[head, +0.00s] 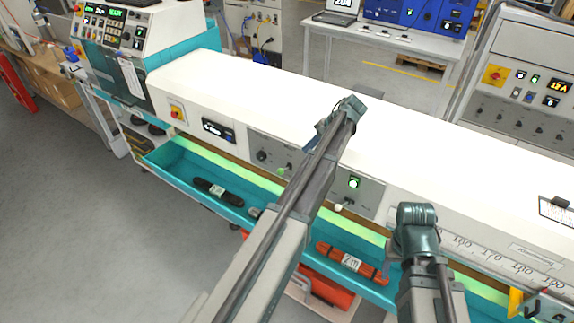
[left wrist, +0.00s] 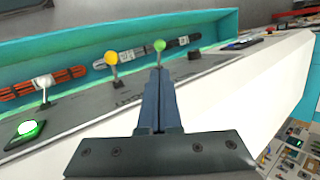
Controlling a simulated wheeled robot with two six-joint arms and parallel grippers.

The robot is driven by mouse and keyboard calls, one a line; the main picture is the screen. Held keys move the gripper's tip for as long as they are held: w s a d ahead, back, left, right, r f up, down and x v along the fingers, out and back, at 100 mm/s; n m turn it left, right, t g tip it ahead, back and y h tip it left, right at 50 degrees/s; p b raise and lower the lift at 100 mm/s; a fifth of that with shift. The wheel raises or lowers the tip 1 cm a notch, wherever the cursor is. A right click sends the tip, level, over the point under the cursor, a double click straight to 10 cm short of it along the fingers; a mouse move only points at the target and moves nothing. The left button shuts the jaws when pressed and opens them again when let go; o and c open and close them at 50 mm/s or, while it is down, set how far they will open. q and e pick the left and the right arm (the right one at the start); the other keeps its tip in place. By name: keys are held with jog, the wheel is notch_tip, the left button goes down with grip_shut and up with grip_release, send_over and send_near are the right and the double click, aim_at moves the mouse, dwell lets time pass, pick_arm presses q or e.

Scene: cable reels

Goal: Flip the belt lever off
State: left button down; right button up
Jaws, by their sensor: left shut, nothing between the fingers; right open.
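Three levers stand on the machine's front panel in the left wrist view: a green-knobbed lever (left wrist: 159,46), a yellow-knobbed lever (left wrist: 110,58) and a white-knobbed lever (left wrist: 43,82). I cannot read which one is marked belt. The head view shows the green-knobbed lever (head: 284,170) and the white-knobbed lever (head: 340,206); my left arm hides the yellow one. My left gripper (left wrist: 158,72) is shut and empty, its tips just short of the green knob in the picture; contact is unclear. My right gripper (head: 391,252) is open, low before the panel at the right.
A lit green button (head: 354,183) sits by the white-knobbed lever, and a black knob (head: 261,155) left of the green one. Below, a teal trough (head: 165,160) holds a black bundle (head: 218,192) and an orange bundle (head: 350,262). The white machine top (head: 240,85) is clear.

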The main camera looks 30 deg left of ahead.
pick_arm(q)
jog(key=b, duration=1)
send_near(282, 172)
jog(key=x, duration=0.5)
jog(key=shift+w+a, duration=0.2)
jog(key=shift+w, duration=0.15)
jog(key=shift+s+a+f+b, duration=0.1)
jog(key=shift+a+f+b, duration=0.45)
jog(key=shift+b, duration=0.15)
jog(key=shift+s, duration=0.1)
jog(key=shift+s+f+t, duration=0.35)
jog(key=shift+s+t, duration=0.1)
jog(key=shift+t, duration=0.05)
jog(key=f+n+t+b, duration=0.1)
jog(key=t+b, duration=0.1)
jog(key=s+f+t+b, duration=0.1)
jog(key=t+b, duration=0.1)
jog(key=shift+s+f+n, duration=0.2)
jog(key=shift+f+n, duration=0.2)
jog(key=shift+r, duration=0.15)
